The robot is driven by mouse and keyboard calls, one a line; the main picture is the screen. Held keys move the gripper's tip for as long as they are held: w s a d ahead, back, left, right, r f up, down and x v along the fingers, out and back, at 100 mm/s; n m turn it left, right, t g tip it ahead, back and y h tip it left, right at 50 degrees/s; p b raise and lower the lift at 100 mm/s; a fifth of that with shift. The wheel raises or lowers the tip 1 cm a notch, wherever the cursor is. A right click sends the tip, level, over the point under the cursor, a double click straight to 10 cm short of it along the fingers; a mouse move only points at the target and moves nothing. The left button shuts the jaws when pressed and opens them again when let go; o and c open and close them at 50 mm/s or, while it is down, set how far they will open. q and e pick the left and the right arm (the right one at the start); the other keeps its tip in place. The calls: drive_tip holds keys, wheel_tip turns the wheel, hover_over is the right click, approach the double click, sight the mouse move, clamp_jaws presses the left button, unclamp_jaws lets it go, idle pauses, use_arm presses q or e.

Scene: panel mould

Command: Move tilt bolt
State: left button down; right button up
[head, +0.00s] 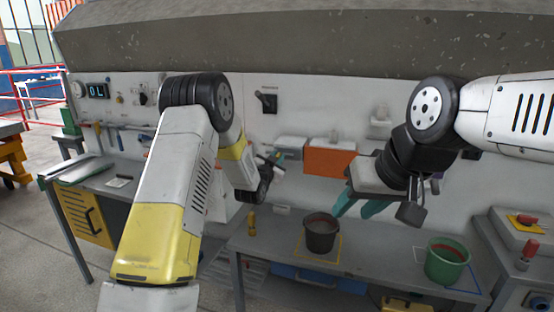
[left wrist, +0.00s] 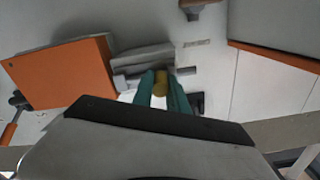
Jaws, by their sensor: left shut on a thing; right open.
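My left gripper (left wrist: 163,92) has its teal fingers shut on a short brass-yellow cylinder (left wrist: 160,84), which looks like the tilt bolt. It is in front of a grey bracket on the white panel. Whether the bolt touches the bracket I cannot tell. In the head view my left gripper (head: 277,158) is small and partly hidden by its own wrist, beside the grey block, and the bolt cannot be made out there. My right gripper (head: 358,208) is open and empty, pointing down above the bench, right of the dark bucket.
An orange box (head: 330,160) and a grey block (head: 290,146) are on the white panel. A dark bucket (head: 320,236) and a green bucket (head: 446,264) stand on the grey bench. A small yellow item (head: 251,224) stands at its left end. The bench between the buckets is clear.

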sight(294, 156)
use_arm(q)
drive_tip(key=d, duration=0.1)
drive_tip(key=s+d, duration=0.1)
drive_tip(key=d, duration=0.3)
drive_tip(key=shift+s+d, duration=0.1)
drive_tip(key=shift+s, duration=0.25)
drive_tip(key=c, duration=1.3)
unclamp_jaws()
drive_tip(key=shift+d, duration=0.1)
drive_tip(key=shift+s+a, duration=0.2)
drive_tip(key=shift+s, duration=0.1)
drive_tip(key=v, duration=0.7)
